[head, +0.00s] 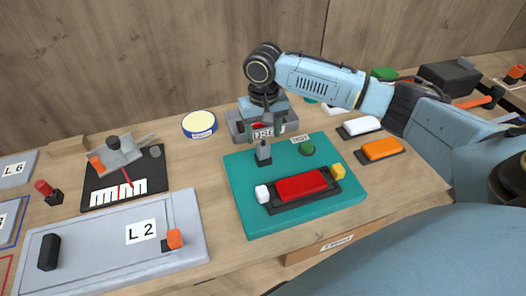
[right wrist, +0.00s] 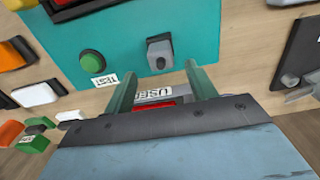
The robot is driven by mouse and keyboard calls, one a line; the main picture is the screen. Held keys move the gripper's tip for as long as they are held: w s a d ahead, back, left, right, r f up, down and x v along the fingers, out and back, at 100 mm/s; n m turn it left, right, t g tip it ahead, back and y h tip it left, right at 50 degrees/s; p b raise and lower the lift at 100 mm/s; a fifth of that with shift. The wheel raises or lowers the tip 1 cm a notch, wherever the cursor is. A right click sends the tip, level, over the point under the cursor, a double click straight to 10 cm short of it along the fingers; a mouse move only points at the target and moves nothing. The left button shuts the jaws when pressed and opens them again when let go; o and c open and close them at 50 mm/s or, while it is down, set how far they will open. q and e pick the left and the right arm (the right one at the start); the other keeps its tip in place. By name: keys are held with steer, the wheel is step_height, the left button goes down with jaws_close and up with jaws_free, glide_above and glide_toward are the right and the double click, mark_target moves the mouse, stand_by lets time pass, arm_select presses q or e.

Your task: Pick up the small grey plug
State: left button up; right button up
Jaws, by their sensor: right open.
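The small grey plug (head: 263,153) stands upright at the back left of the teal board (head: 236,172). In the right wrist view the plug (right wrist: 159,53) shows just beyond the fingertips, roughly between their lines. My right gripper (head: 265,138) comes down from above and behind, over the board's back edge close to the plug. In the right wrist view its two green fingers (right wrist: 162,76) are apart with nothing held between them. Whether the fingers overlap the plug in depth is hard to tell. My left gripper is out of view.
A grey bin (head: 236,124) labelled USED, with something red in it, stands behind the board. A green button (head: 306,148) is right of the plug. A red block (head: 302,184), white cube (head: 262,194) and yellow cube (head: 338,171) sit in front. A yellow-topped round tub (head: 199,123) stands left.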

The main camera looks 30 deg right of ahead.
mark_target(264, 144)
steer(key=f, duration=0.4)
steer(key=shift+s+a+f, duration=0.2)
steer(key=shift+s+f, duration=0.05)
steer(key=shift+f, duration=0.25)
steer(key=shift+c, duration=0.2)
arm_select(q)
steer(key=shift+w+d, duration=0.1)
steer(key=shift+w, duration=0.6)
arm_select(e)
jaws_close()
